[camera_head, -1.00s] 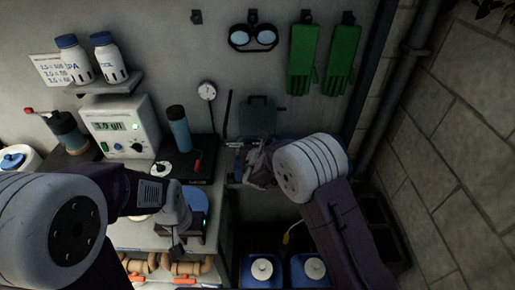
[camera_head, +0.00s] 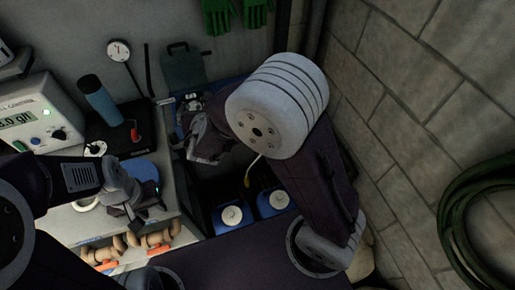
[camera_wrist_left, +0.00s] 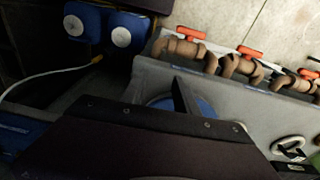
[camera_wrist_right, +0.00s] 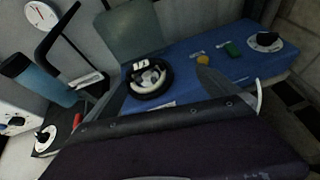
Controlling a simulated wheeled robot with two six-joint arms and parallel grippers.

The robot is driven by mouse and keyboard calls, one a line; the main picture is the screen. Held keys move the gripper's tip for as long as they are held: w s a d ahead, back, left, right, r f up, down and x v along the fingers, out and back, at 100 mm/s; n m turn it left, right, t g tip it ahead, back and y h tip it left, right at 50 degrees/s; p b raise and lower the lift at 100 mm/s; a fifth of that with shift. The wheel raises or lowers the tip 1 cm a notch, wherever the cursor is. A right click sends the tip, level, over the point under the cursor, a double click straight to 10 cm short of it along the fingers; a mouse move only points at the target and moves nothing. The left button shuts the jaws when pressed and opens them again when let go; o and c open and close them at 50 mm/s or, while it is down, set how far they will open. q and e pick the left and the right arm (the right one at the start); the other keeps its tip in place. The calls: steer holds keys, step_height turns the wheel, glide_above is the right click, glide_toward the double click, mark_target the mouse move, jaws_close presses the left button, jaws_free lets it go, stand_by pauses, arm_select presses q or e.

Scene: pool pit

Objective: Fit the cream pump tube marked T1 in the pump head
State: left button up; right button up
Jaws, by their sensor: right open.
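My right gripper (camera_head: 207,143) is open over the blue surface at the back, beside a dark round piece with a pale ring inside (camera_wrist_right: 150,78). I cannot read a T1 mark on anything, so I cannot tell whether the pale ring is the tube. My left gripper (camera_head: 135,208) hangs over the counter's front by a blue disc (camera_head: 144,169), which the gripper body partly covers in the left wrist view (camera_wrist_left: 165,103). I cannot make out the pump head for certain.
A white display unit (camera_head: 30,120), a blue bottle (camera_head: 98,98) and a dial gauge (camera_head: 119,50) stand at the left. Valves with red handles (camera_wrist_left: 190,32) line the counter front. Blue containers (camera_head: 232,215) stand below.

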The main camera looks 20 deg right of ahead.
steer(key=s+d+f+m+g+h, duration=0.2)
steer(key=s+d+m+g, duration=0.1)
steer(key=d+m, duration=0.3)
steer(key=s+d+f+m+g+h, duration=0.2)
steer(key=s+d+f+m, duration=0.15)
steer(key=d, duration=0.45)
steer(key=s+f+m+g+y, duration=0.2)
steer(key=s+m, duration=0.5)
steer(key=m, duration=0.5)
steer(key=s+f+m+g+y, duration=0.2)
steer(key=s+m, duration=0.6)
steer(key=m, duration=0.5)
steer(key=shift+s+d+f+g+y, duration=0.2)
steer(key=shift+d+g+y, duration=0.25)
steer(key=shift+g+y, duration=0.65)
steer(key=shift+g+h, duration=0.3)
steer(key=shift+c, duration=0.3)
